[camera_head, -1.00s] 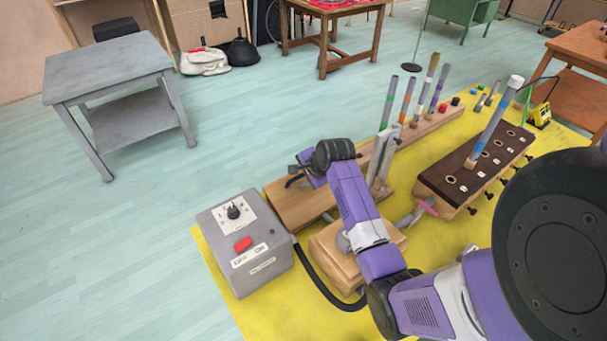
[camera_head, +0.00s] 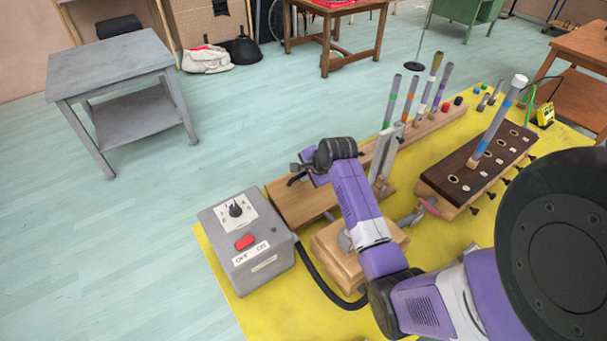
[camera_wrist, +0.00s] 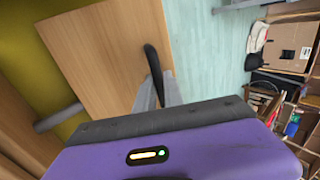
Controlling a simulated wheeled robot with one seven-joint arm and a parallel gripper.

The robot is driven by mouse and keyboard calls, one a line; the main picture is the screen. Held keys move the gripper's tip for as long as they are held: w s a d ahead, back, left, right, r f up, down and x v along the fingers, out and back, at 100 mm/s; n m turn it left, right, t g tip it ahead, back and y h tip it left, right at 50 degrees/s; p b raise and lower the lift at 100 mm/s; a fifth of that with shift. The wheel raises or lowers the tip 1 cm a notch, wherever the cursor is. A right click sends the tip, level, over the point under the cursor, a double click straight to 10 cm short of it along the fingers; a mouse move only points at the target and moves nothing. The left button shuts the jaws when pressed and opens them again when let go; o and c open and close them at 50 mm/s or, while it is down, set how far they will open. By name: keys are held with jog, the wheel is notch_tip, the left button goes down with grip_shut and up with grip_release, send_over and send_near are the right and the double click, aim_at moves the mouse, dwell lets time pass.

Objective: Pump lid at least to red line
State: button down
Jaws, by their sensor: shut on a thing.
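The wooden lid board (camera_head: 300,203) lies on the yellow mat behind the grey control box. In the wrist view the wooden board (camera_wrist: 100,50) fills the upper left, with a dark curved handle (camera_wrist: 154,75) at its edge. My gripper (camera_head: 297,175) is at the far left end of the board, above its edge. In the wrist view my gripper (camera_wrist: 158,90) is shut on the dark handle, with a grey finger on each side. The board's underside is hidden. I cannot make out a red line in either view.
A grey control box (camera_head: 250,262) with a dial and red switch stands close to the left. A wooden block (camera_head: 345,265) lies under my arm. Upright tubes (camera_head: 392,100) and a dark-topped pipe chest (camera_head: 455,180) stand to the right.

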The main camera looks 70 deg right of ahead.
jog(key=shift+f, duration=0.1)
dwell(0.8)
jog(key=shift+b+x, duration=0.45)
jog(key=shift+x, duration=0.35)
jog(key=shift+b+x, duration=0.6)
jog(key=shift+x, duration=0.35)
